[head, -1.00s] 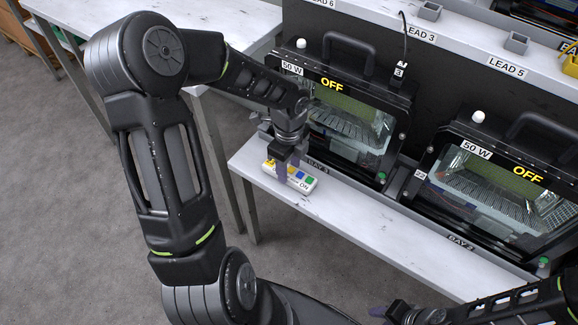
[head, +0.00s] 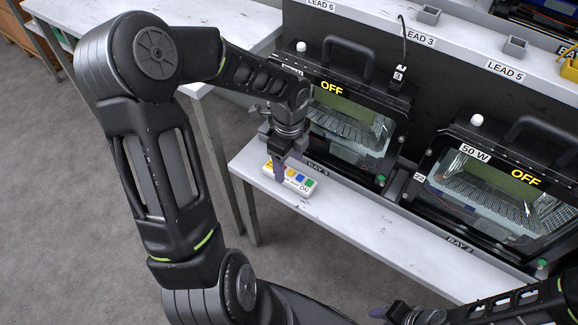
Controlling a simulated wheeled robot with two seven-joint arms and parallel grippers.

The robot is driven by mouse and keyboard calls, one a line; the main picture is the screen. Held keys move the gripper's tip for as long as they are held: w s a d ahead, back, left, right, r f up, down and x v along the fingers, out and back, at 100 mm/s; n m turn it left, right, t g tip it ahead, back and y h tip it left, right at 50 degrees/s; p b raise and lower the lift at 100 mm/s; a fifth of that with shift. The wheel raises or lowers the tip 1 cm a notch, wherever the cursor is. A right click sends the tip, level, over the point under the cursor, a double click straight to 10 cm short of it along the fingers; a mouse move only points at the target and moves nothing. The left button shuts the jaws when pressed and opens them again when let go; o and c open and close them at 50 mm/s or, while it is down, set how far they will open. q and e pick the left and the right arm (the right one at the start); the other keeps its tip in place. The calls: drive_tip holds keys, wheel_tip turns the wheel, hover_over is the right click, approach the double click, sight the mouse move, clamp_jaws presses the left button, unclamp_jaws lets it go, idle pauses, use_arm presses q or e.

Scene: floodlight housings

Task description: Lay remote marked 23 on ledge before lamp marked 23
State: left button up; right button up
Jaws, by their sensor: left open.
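A white remote (head: 299,182) with yellow, blue and green buttons and an "ON" mark lies on the white ledge (head: 345,215), in front of the left lamp (head: 345,112). Its number cannot be read. The left lamp shows "OFF"; my arm covers its left side, and I see no lamp number there. My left gripper (head: 279,169) is open, pointing down at the remote's left part, its fingers hiding some of it. Whether they touch it I cannot tell. My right gripper (head: 388,313) is at the bottom edge, partly cut off, its jaws unclear.
A second lamp (head: 500,185), reading "50 W" and "OFF" with a small "22" tag, stands to the right behind a "BAY 2" label. A "BAY 3" label is near the remote. An upper shelf (head: 465,58) carries lead labels. The ledge's middle is clear.

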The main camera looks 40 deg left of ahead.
sight(289, 174)
use_arm(q)
wheel_tip(289, 174, up, 9)
drive_tip(key=p, duration=0.1)
